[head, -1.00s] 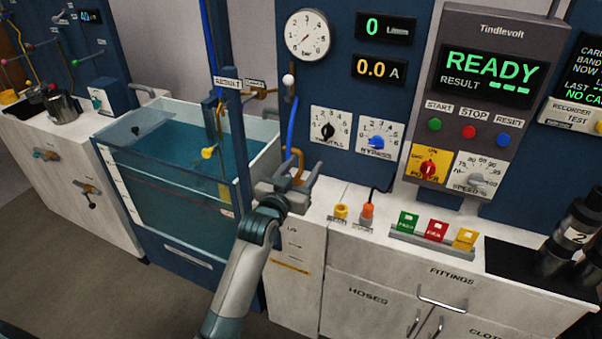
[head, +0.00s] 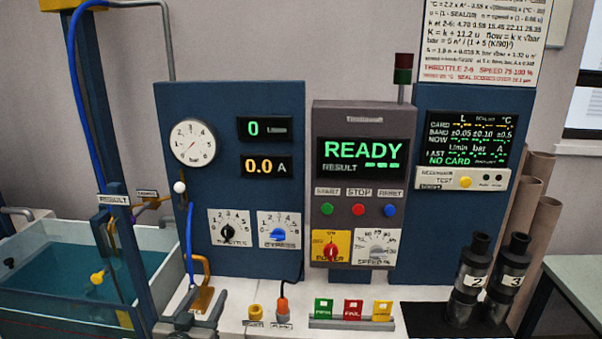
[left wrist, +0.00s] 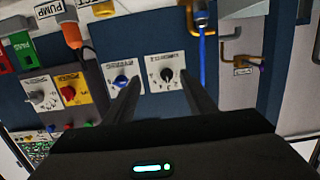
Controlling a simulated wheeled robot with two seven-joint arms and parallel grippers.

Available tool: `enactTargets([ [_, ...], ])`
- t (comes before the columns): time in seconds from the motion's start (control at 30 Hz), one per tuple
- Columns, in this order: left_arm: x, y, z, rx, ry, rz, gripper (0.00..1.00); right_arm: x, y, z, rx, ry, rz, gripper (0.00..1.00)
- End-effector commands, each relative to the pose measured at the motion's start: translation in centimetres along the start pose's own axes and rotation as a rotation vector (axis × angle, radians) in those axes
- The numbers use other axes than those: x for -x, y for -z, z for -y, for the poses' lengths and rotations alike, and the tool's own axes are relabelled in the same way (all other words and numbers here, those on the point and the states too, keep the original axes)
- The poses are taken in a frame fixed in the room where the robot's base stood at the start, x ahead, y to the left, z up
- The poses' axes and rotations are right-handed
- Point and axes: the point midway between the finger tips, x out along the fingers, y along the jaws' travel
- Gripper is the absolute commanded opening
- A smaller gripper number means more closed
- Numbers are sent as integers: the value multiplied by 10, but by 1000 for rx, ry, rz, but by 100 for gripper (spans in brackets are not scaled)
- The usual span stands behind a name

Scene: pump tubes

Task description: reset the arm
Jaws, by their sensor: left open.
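My left gripper (head: 203,312) shows at the bottom edge of the head view, in front of the blue panel (head: 175,240) and beside the tank. Most of its arm is cut off below the frame. In the left wrist view its two fingers (left wrist: 161,76) stand apart with nothing between them. Beyond them the throttle dial (left wrist: 167,74) and the bypass dial (left wrist: 120,80) appear upside down on the panel, apart from the fingers. My right gripper is in neither view.
The water tank (head: 160,236) with its blue post (head: 128,240) stands at left. On the counter are the yellow (head: 256,313) and orange (head: 283,306) fittings, a rack of coloured cards (head: 352,323) and two black cylinders (head: 468,285). The tester screen (head: 360,163) reads READY.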

Motion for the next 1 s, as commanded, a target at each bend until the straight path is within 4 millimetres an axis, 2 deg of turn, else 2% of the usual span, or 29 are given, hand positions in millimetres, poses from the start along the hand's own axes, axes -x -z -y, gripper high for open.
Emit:
enactTargets([
  [0.03, 12, -19, -4, -5, -6, 48, 51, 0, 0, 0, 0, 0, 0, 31],
  [0.17, 52, -72, -15, -21, -24, 207, 51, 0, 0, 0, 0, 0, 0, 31],
  [0.27, 95, -116, -25, -37, -38, 352, 51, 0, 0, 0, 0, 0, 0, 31],
  [0.4, 164, -171, -36, -55, -54, 558, 51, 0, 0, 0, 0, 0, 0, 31],
  [0.5, 216, -201, -42, -66, -63, 697, 51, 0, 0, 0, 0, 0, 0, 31],
  [0.6, 257, -220, -46, -74, -69, 803, 51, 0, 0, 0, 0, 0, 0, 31],
  [0.7, 290, -232, -48, -80, -72, 885, 51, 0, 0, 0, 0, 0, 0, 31],
  [1.0, 364, -251, -53, -91, -79, 1059, 51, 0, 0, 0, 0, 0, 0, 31],
])
